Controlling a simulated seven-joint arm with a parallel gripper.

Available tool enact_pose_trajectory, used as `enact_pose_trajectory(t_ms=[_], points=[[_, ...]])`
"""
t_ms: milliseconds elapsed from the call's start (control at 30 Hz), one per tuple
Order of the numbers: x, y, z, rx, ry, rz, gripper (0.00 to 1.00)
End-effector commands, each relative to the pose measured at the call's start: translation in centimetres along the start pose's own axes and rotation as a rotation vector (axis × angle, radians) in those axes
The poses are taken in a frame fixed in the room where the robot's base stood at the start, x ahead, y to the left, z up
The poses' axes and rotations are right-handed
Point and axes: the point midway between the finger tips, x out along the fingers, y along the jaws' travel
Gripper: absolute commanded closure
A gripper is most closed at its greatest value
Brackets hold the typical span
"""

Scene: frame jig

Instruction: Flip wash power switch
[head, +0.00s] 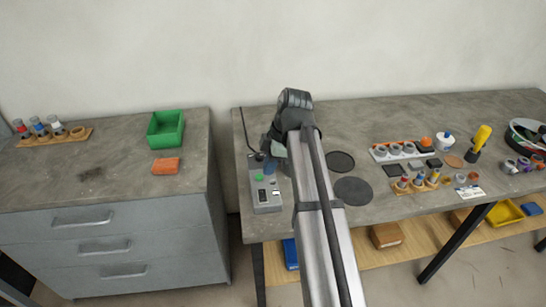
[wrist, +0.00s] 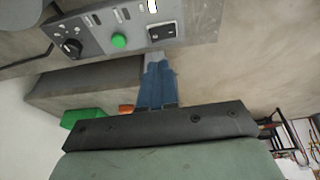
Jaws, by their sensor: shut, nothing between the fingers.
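The grey control box (head: 268,205) stands at the left end of the right-hand workbench. It also shows along the top of the wrist view (wrist: 195,22). It carries a black rocker switch (wrist: 161,31), a green button (wrist: 119,40) and a black knob (wrist: 72,47). My gripper (wrist: 158,68) is shut and empty, its blue fingers together. In the wrist view its tips lie just below the box's edge near the rocker switch; I cannot tell if they touch. In the head view my gripper (head: 270,168) is beside the green button, partly hidden by my arm.
A grey drawer cabinet (head: 120,235) stands to the left, across a narrow gap, with a green bin (head: 166,129) and an orange block (head: 166,166) on top. Dark discs (head: 353,191) lie right of my arm. Racks and small parts fill the workbench's right side.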

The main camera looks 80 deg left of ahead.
Motion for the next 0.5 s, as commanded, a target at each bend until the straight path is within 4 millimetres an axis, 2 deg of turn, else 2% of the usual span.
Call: enact_pose_trajectory(t_ms=[233,500], points=[[4.5,-0.1,-0.1,-0.001,0.0,-0.002,1.0],[7.4,0.3,0.8,-0.001,0.0,0.0,1.0]])
